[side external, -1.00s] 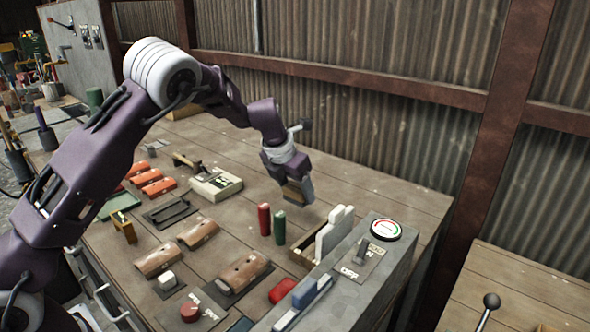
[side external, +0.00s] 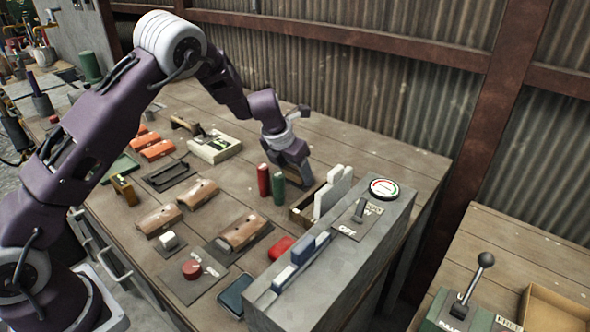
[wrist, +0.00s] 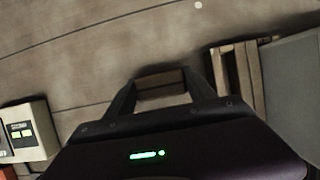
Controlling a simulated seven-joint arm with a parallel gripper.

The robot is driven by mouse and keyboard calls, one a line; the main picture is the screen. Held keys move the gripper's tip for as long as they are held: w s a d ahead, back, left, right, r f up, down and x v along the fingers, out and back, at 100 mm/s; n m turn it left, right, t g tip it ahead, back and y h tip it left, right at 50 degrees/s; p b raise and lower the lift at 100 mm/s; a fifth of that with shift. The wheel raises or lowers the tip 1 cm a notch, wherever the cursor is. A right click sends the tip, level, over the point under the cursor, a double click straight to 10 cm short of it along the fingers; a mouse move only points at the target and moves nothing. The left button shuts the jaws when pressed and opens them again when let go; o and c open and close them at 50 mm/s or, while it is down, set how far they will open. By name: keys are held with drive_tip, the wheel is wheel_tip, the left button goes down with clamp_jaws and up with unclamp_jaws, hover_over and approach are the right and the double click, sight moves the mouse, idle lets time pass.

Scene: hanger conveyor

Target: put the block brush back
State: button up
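My gripper (side external: 298,180) is low over the bench, behind the wooden tray and to the right of the red and green cylinders. In the wrist view my gripper (wrist: 160,88) has a brown wooden block, seemingly the block brush (wrist: 158,80), between its two fingers. The fingers appear closed on its sides. The brush's underside is hidden, so I cannot tell whether it touches the bench. The wooden tray (side external: 297,215) holds upright white pieces (side external: 331,194); its slatted edge also shows at the right of the wrist view (wrist: 258,75).
The red cylinder (side external: 263,180) and green cylinder (side external: 279,188) stand close to my gripper. A cream device (side external: 215,147) lies left. The bench behind my gripper is clear.

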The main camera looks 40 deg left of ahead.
drive_tip(key=o, duration=0.5)
drive_tip(key=v, duration=0.7)
drive_tip(key=shift+r, duration=0.1)
drive_tip(key=s+d+r+m+h, duration=0.1)
drive_tip(key=s+d+r+m, duration=0.2)
drive_tip(key=s+r+m, duration=0.6)
drive_tip(key=s+d+r+m+h, duration=0.1)
drive_tip(key=s+d+r+m, duration=0.2)
drive_tip(key=s+r+m, duration=0.65)
drive_tip(key=s+f+m, duration=0.1)
drive_tip(key=s+m, duration=0.4)
drive_tip(key=s, duration=0.1)
drive_tip(key=s+a+f+m+y, duration=0.1)
drive_tip(key=s+m, duration=0.5)
drive_tip(key=s, duration=0.1)
drive_tip(key=s+f+m+t+y, duration=0.1)
drive_tip(key=s+m, duration=0.5)
drive_tip(key=s, duration=0.1)
drive_tip(key=shift+s+a+f+m, duration=0.1)
drive_tip(key=shift+a+m, duration=0.1)
drive_tip(key=shift+m, duration=0.05)
